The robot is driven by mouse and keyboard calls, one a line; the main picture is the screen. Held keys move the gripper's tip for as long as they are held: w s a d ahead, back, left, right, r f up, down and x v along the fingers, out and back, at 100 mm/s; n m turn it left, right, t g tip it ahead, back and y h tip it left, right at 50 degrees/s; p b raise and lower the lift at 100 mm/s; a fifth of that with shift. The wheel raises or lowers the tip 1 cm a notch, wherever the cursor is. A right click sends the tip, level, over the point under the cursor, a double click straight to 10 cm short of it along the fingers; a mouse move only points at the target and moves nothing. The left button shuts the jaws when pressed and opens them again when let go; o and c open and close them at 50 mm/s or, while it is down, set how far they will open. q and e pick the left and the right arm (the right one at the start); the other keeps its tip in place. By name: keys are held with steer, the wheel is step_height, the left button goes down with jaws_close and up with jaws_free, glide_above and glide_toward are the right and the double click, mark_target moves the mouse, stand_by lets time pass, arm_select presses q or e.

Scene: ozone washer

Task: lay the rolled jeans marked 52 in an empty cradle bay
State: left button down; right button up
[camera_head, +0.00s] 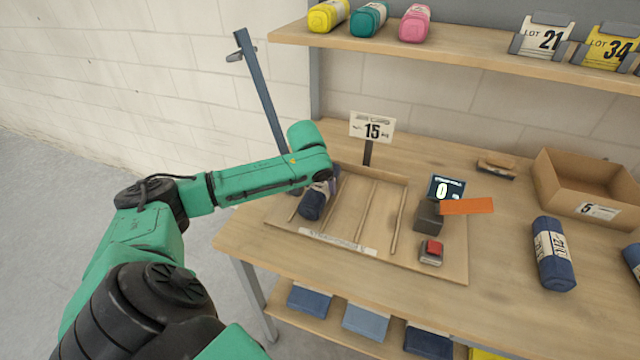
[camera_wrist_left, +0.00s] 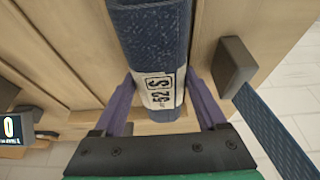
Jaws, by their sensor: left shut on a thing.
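The rolled jeans (camera_head: 313,203) are dark blue with a pale band and lie over the leftmost bay of the wooden cradle (camera_head: 405,180). In the left wrist view the roll (camera_wrist_left: 155,40) shows the mark 52 and S on its band. My left gripper (camera_wrist_left: 162,95) is shut on the banded end, with a purple finger on each side. In the head view its jaws are mostly hidden behind my wrist. I cannot tell whether the roll rests on the cradle floor. The cradle bays to the right, between thin wooden rails, are empty. My right gripper is not in view.
A sign reading 15 (camera_head: 372,129) stands behind the cradle. A counter showing 0 (camera_head: 445,189), an orange flag (camera_head: 466,206) and a red button (camera_head: 433,248) are at its right. Another blue roll (camera_head: 553,254) and a cardboard box (camera_head: 585,186) lie farther right. A blue post (camera_head: 262,90) stands behind.

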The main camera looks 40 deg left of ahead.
arm_select(q)
steer(key=shift+w, duration=0.1)
jaws_free()
steer(key=shift+r, duration=0.1)
steer(key=b+v, duration=0.1)
steer(key=v, duration=1)
steer(key=shift+s+d+r, duration=0.1)
steer(key=shift+s+r, duration=0.15)
steer(key=shift+r, duration=0.15)
steer(key=shift+r, duration=0.1)
